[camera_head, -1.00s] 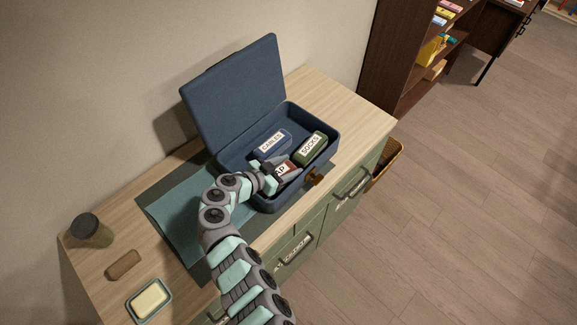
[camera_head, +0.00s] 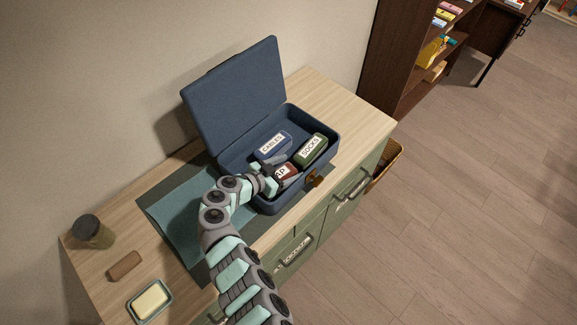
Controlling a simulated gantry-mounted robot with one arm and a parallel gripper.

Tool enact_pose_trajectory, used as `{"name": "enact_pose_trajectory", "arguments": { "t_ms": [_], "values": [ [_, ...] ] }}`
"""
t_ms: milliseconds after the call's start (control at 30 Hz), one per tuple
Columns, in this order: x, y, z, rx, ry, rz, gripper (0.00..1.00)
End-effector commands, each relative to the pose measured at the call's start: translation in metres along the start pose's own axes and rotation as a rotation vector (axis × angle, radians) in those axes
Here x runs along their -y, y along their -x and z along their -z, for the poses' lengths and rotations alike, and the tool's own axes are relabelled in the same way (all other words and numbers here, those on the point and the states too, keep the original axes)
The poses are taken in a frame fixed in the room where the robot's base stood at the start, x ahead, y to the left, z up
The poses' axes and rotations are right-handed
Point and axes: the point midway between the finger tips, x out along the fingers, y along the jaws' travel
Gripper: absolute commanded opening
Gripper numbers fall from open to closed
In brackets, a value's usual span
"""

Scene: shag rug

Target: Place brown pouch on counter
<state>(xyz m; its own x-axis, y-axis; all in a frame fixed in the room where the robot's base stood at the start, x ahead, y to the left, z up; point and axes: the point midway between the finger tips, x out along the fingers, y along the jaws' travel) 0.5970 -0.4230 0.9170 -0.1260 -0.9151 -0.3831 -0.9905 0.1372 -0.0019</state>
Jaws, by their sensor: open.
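The counter (camera_head: 318,88) is the light wood top of a green cabinet. An open blue case (camera_head: 330,150) stands on it, lid raised at the back. In the case lies a reddish-brown pouch (camera_head: 291,170) with a white label, only partly readable, ending in "P". My gripper (camera_head: 284,170) is inside the case at this pouch, its jaws open with a finger towards each side. The gripper hides the pouch's left part, and I cannot tell whether the fingers touch it.
A blue CABLES pouch (camera_head: 274,145) and a green SOCKS pouch (camera_head: 312,150) lie close by in the case. A teal cloth (camera_head: 180,215), dark jar (camera_head: 93,232), brown block (camera_head: 124,266) and soap dish (camera_head: 150,301) occupy the counter's left. Its far right end is clear.

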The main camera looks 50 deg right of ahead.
Motion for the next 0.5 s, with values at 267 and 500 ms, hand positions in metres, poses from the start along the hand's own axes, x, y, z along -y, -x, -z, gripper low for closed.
{"name": "enact_pose_trajectory", "arguments": {
  "t_ms": [267, 500],
  "values": [
    [-0.001, 0.013, -0.001, -0.002, 0.000, -0.003, 0.74],
    [-0.003, 0.034, -0.001, -0.002, 0.001, -0.001, 0.74]
  ]
}}
